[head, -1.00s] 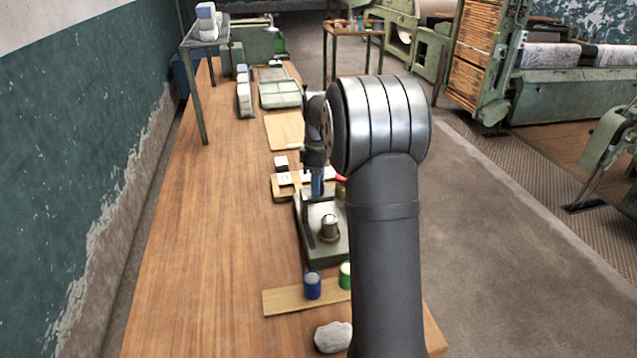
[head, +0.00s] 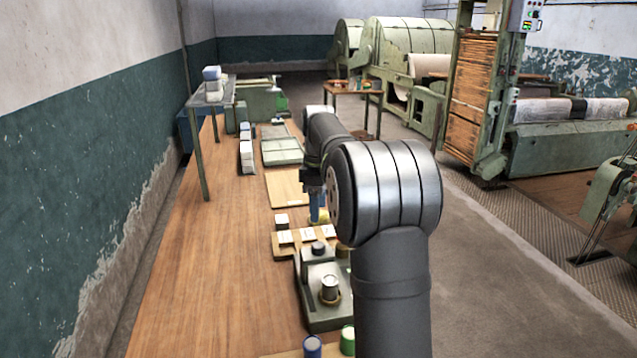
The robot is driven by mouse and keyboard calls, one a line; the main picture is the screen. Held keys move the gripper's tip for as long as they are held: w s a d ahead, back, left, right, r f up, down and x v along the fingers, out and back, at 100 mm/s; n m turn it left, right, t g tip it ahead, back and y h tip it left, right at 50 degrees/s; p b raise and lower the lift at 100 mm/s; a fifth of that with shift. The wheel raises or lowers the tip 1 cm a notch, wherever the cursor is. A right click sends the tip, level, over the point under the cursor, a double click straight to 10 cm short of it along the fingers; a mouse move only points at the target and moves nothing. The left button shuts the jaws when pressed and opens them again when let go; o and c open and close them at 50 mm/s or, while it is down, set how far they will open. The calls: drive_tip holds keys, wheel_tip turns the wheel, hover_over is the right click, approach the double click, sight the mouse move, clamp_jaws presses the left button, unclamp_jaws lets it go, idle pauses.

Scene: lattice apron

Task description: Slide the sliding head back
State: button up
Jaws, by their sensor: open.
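A grey-green bench fixture (head: 315,315) stands on the table in front of my arm. A short metal cylinder (head: 329,287) stands upright on its near part. A raised block with a dark round knob (head: 318,247) sits at its far end; it looks like the sliding head, but I cannot tell surely. My gripper (head: 318,218) points down beyond the fixture, over the far side of the board with white pieces, apart from the knob. Its blue fingers are open. My arm hides the fixture's right side.
A wooden board (head: 285,248) with white pieces lies just beyond the fixture. A flat board (head: 287,188) and a pale green tray (head: 281,150) lie farther back. A blue cup (head: 312,347) and a green cup (head: 347,340) stand in front. The table's left side is clear.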

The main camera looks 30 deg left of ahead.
wheel_tip(320, 180, up, 6)
drive_tip(key=r, duration=0.1)
hover_over(320, 248)
drive_tip(key=w+a, duration=0.2)
drive_tip(key=shift+s+d+f, duration=0.2)
drive_tip(key=shift+d+f, duration=0.05)
wheel_tip(320, 248, down, 17)
drive_tip(key=shift+s+f, duration=0.15)
drive_tip(key=shift+f, duration=0.05)
drive_tip(key=shift+s+d+f, duration=0.1)
idle(0.3)
idle(0.4)
drive_tip(key=shift+r, duration=0.65)
wheel_tip(320, 248, up, 16)
wheel_tip(320, 248, down, 17)
drive_tip(key=shift+s+d+f, duration=0.1)
drive_tip(key=shift+s+d, duration=0.45)
drive_tip(key=shift+d, duration=0.05)
